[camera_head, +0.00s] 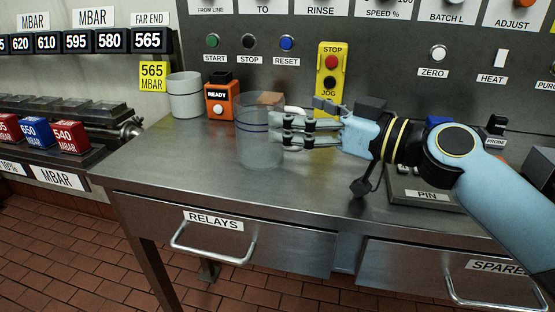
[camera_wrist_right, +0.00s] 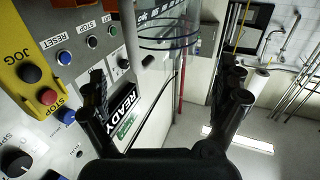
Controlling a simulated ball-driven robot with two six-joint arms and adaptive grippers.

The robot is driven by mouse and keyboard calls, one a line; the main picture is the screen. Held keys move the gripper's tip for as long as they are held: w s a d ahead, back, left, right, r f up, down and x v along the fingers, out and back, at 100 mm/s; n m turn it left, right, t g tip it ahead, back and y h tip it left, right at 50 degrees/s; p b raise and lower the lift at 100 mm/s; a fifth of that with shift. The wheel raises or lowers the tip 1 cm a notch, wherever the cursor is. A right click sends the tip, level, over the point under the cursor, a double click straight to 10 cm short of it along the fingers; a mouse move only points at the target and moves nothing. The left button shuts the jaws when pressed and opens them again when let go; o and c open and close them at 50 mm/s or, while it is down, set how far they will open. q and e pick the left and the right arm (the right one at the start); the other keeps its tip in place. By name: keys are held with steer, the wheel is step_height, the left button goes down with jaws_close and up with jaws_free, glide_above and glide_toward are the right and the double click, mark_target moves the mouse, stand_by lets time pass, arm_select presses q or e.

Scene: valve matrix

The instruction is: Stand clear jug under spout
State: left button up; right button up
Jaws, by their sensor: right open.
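The clear jug (camera_head: 259,145) is see-through and upright on the steel bench, left of centre in the head view. In the wrist view the fingers (camera_wrist_right: 165,88) stand wide apart. A pale curved piece (camera_head: 296,110) shows behind the gripper; I cannot tell whether it is the spout. My left gripper is not in view.
An orange READY box (camera_head: 220,102) and a grey-white canister (camera_head: 185,98) stand left of the jug. A brown block (camera_head: 270,98) is behind it. A yellow stop/jog box (camera_head: 331,70) is on the panel. The bench front (camera_head: 190,180) is clear.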

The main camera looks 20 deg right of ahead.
mark_target(279, 104)
steer(key=shift+w+a+r, duration=0.1)
steer(key=shift+w+a, duration=0.1)
steer(key=shift+w, duration=0.1)
steer(key=p+x, duration=0.1)
steer(key=x, duration=0.1)
steer(key=p+x, duration=0.1)
steer(key=r+x, duration=0.1)
steer(key=x, duration=0.1)
steer(key=shift+w+a+p, duration=0.1)
steer(key=shift+a+p, duration=0.3)
steer(key=shift+a, duration=0.05)
steer(key=shift+w+a+f, duration=0.2)
steer(key=shift+w+a, duration=0.1)
steer(key=shift+w, duration=0.15)
steer(key=c, duration=1.6)
